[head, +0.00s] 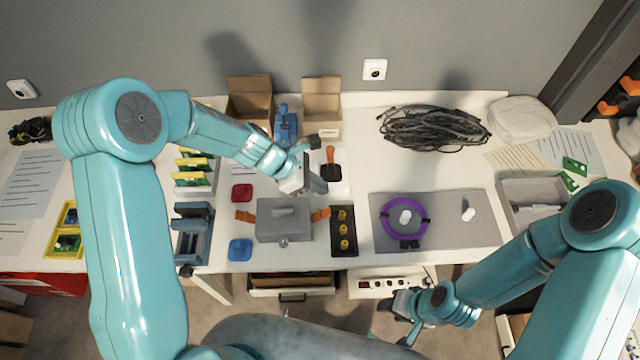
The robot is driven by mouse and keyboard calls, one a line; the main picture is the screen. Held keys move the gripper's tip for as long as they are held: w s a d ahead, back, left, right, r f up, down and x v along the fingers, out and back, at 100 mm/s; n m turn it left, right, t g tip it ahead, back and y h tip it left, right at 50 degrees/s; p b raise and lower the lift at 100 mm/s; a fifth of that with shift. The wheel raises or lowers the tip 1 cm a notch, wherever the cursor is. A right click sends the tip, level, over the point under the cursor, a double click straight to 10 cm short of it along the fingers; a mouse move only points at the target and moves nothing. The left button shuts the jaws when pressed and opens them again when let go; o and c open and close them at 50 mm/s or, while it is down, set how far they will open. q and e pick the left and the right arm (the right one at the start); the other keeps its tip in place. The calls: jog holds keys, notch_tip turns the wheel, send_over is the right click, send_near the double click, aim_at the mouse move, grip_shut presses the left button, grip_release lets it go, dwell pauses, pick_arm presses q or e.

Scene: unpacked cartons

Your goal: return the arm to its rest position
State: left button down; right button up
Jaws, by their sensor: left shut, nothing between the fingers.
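My left arm (125,230) comes in from the left and bends over the workbench. Its gripper (312,186) is shut and empty, above the bench between the grey box (284,222) and an orange-handled tool (331,163). Whether it touches anything below is hard to tell. My right arm (520,270) comes in from the lower right. Its gripper (402,318) hangs in front of the bench's front edge, near a white power strip (375,287). Its fingers are small and dark, so their opening cannot be made out.
Two open cartons (322,105) stand at the back near a blue device (286,124). A black tray (344,246) sits right of the grey box. A grey mat (470,225) holds a purple ring (381,221). A black cable coil (434,128) lies behind. Bare bench shows around the mat.

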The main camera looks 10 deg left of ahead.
pick_arm(q)
jog(key=shift+a, duration=0.15)
dwell(0.3)
jog(key=s+f+g+b, duration=0.1)
jog(key=s+f, duration=0.2)
jog(key=f, duration=0.1)
jog(key=s+f+m+g+b, duration=0.1)
jog(key=s+f+b, duration=0.1)
jog(key=s+f, duration=0.2)
jog(key=s+f+m+g+b, duration=0.1)
jog(key=s+f, duration=0.2)
jog(key=f, duration=0.1)
jog(key=shift+s+d+f+y, duration=0.25)
jog(key=shift+s+d+y, duration=0.1)
jog(key=shift+d+y, duration=0.05)
jog(key=s+f+m+y+b, duration=0.1)
jog(key=s+f+m, duration=0.2)
jog(key=s+m, duration=0.2)
jog(key=s+a+f+m+t+y, duration=0.1)
jog(key=s+f+m, duration=0.2)
jog(key=m, duration=0.9)
jog(key=shift+s+a+f+y+b, duration=0.2)
jog(key=shift+s+f+y+b, duration=0.2)
jog(key=shift+s, duration=0.65)
